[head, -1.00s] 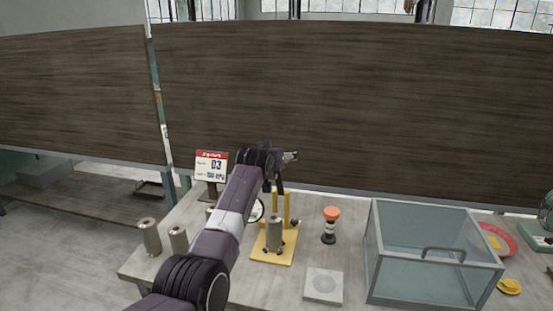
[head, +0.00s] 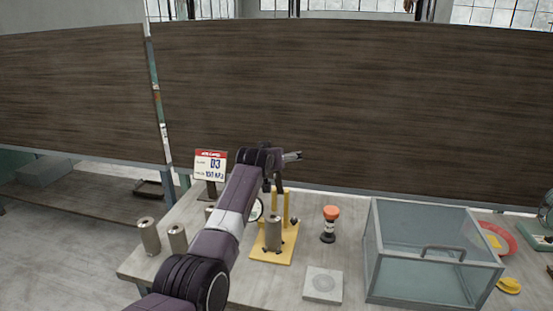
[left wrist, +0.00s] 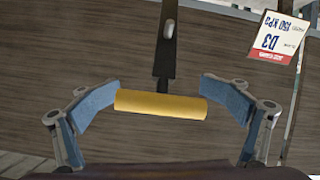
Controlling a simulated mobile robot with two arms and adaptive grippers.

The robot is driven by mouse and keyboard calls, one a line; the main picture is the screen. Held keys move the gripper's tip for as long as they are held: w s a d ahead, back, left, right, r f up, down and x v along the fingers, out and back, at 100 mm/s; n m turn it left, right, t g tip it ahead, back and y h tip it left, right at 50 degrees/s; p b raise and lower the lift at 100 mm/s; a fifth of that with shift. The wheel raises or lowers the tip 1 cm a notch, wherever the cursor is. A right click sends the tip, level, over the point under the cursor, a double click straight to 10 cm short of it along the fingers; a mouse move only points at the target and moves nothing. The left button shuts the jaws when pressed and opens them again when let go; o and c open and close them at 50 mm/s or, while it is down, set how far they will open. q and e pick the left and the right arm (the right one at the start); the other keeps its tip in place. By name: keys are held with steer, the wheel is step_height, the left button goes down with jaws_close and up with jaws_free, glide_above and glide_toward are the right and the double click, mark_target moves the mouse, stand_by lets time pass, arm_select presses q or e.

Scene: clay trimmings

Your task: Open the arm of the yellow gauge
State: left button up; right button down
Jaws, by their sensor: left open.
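The yellow gauge (head: 287,253) stands on the table in the head view, with a yellow base, yellow uprights and a round dial partly hidden by my left arm. A grey metal cylinder (head: 273,233) stands upright over its base. My left gripper (head: 291,156) is above and behind the gauge in the head view. In the left wrist view, the gripper (left wrist: 160,100) is open, its blue-padded fingers on either side of a yellow bar (left wrist: 160,105), which looks like part of the gauge. Small gaps seem to remain at both bar ends. My right gripper is not in view.
A D3 sign card (head: 210,165) stands behind my left arm. Two grey cylinders (head: 148,236) are at the left table edge. An orange-topped stand (head: 330,223), a square grey plate (head: 322,285) and a glass box (head: 433,283) are to the right. A dark panel rises behind.

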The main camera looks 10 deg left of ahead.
arm_select(q)
steer(key=shift+s+r, duration=0.1)
steer(key=shift+s, duration=0.15)
steer(key=v, duration=1.1)
steer(key=shift+s+r, duration=0.15)
steer(key=shift+s, duration=0.2)
steer(key=shift+a, duration=0.1)
